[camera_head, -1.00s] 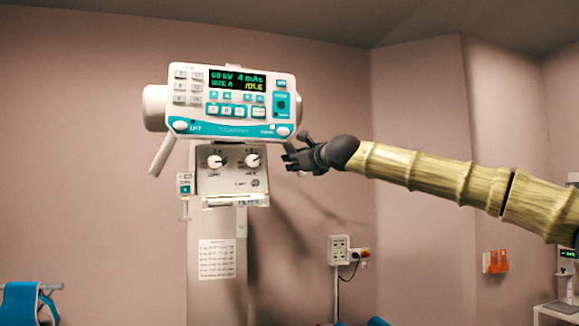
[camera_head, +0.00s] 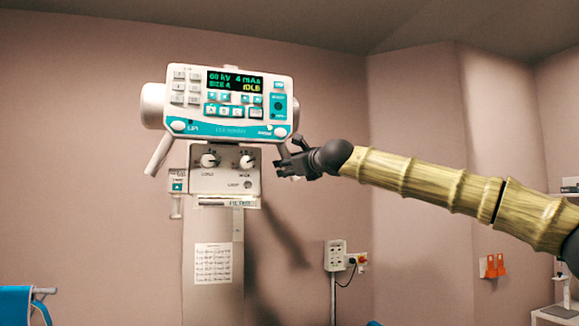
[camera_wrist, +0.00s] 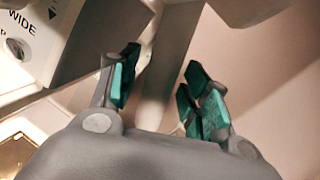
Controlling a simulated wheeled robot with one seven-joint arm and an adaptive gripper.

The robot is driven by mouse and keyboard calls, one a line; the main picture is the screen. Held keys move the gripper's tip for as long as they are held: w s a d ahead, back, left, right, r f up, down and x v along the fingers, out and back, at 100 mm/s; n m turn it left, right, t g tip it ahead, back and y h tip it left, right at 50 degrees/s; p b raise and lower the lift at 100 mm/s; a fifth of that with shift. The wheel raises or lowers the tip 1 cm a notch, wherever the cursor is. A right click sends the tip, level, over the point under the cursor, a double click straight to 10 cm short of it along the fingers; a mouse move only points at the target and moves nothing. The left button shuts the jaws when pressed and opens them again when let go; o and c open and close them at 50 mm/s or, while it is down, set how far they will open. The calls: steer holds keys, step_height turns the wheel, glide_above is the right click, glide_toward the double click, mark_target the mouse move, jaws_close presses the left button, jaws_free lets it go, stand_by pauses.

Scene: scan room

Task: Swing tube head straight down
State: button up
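The tube head (camera_head: 225,128) is white with a teal control panel and a lit display, mounted on a pale column. It sits slightly tilted in the head view, with a grey handle (camera_head: 160,154) hanging at its lower left. My gripper (camera_head: 284,164) is at its lower right, where the other handle is mostly hidden by the fingers. In the wrist view, my gripper (camera_wrist: 160,85) has its teal-padded fingers apart. The pale bar of the right handle (camera_wrist: 168,60) runs between them, with gaps showing; contact is not clear.
The collimator box (camera_head: 226,181) with two knobs is close under the tube head, left of my gripper. The column (camera_head: 213,290) stands below it. A wall socket (camera_head: 335,255) and orange holders (camera_head: 492,266) are to the right. The space below my arm looks open.

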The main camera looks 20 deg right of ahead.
steer(key=shift+s, duration=0.1)
steer(key=s+d, duration=0.2)
steer(key=s, duration=0.9)
steer(key=shift+s+f, duration=0.25)
steer(key=shift+s, duration=0.05)
steer(key=shift+d, duration=0.1)
